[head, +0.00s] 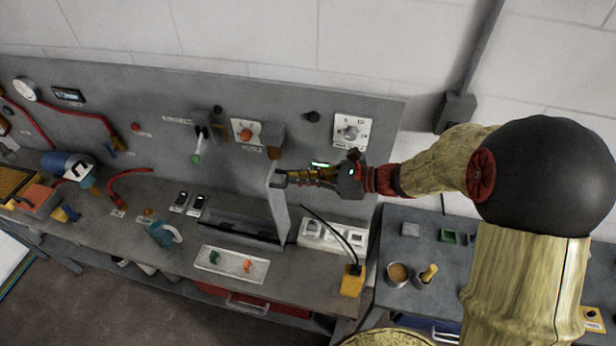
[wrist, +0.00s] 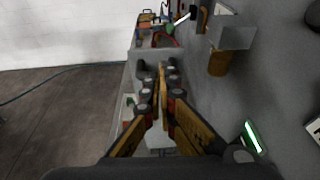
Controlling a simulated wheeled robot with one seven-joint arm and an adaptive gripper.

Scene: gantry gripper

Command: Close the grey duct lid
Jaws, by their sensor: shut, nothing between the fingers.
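The grey duct lid (head: 277,208) stands upright at the right end of the duct (head: 238,230), a long dark trough on the bench, so the duct is open. My gripper (head: 284,179) reaches in from the right, with its fingertips at the upper part of the lid. Whether they touch it I cannot tell. In the wrist view the gripper fingers (wrist: 160,72) are shut together with nothing between them. A grey panel, apparently the lid (wrist: 142,56), shows just beyond the fingertips there. The fingers hide part of it.
A white socket strip (head: 333,238) and a yellow block (head: 352,281) with a black cable lie right of the lid. A tray with two knobs (head: 230,264) lies in front of the duct. A grey box (wrist: 233,35) juts from the back panel near my gripper.

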